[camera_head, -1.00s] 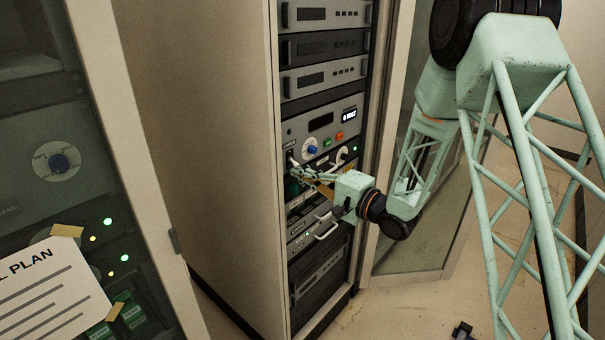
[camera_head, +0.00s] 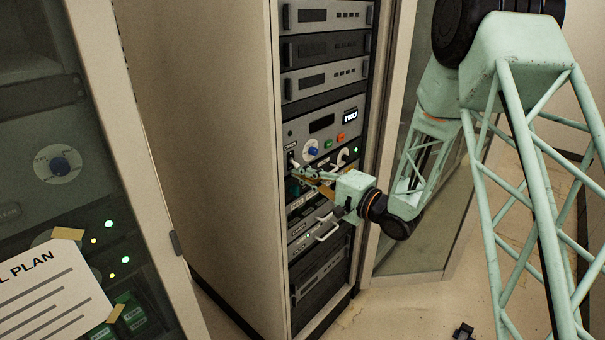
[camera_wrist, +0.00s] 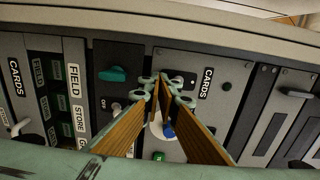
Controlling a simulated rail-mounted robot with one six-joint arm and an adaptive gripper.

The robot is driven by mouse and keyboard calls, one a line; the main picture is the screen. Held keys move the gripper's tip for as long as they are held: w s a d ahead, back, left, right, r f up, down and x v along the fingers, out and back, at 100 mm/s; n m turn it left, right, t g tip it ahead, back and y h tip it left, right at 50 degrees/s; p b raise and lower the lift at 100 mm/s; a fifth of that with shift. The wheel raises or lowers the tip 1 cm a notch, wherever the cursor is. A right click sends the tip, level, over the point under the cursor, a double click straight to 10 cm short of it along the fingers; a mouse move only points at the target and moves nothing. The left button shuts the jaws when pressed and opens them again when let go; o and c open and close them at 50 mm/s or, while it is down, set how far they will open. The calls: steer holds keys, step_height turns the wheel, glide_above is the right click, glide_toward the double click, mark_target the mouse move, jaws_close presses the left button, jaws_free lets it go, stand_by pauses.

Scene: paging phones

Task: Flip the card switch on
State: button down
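The CARDS switch sits at the left edge of the grey rack unit. In the head view its small white lever (camera_head: 294,162) shows below a CARDS label (camera_head: 290,146), close to my gripper's tips. My gripper (camera_head: 302,174) is at the front of that unit, reaching in from the right. In the wrist view my gripper (camera_wrist: 164,83) has a narrow gap between its tan-padded fingers, with panel visible between them and nothing clearly held. The CARDS label (camera_wrist: 207,82) lies just right of the fingertips. The lever is not clear in the wrist view, and contact cannot be told.
A blue knob on a white dial (camera_head: 311,151) and green and orange buttons (camera_head: 340,136) share the unit, with a lit display (camera_head: 350,116) above. A teal knob (camera_wrist: 113,74) is left of my fingers in the wrist view. Pull handles (camera_head: 328,232) stick out below.

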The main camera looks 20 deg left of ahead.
mark_target(295, 165)
steer(key=c, duration=3.4)
jaws_free()
steer(key=shift+w+a+r, duration=0.1)
steer(key=shift+a+r, duration=0.1)
steer(key=shift+r, duration=0.5)
steer(key=shift+a+r, duration=0.2)
steer(key=shift+r, duration=0.5)
steer(key=shift+c, duration=0.2)
steer(key=shift+o, duration=1)
steer(key=shift+a+p, duration=0.15)
steer(key=shift+p, duration=0.15)
steer(key=shift+o, duration=0.2)
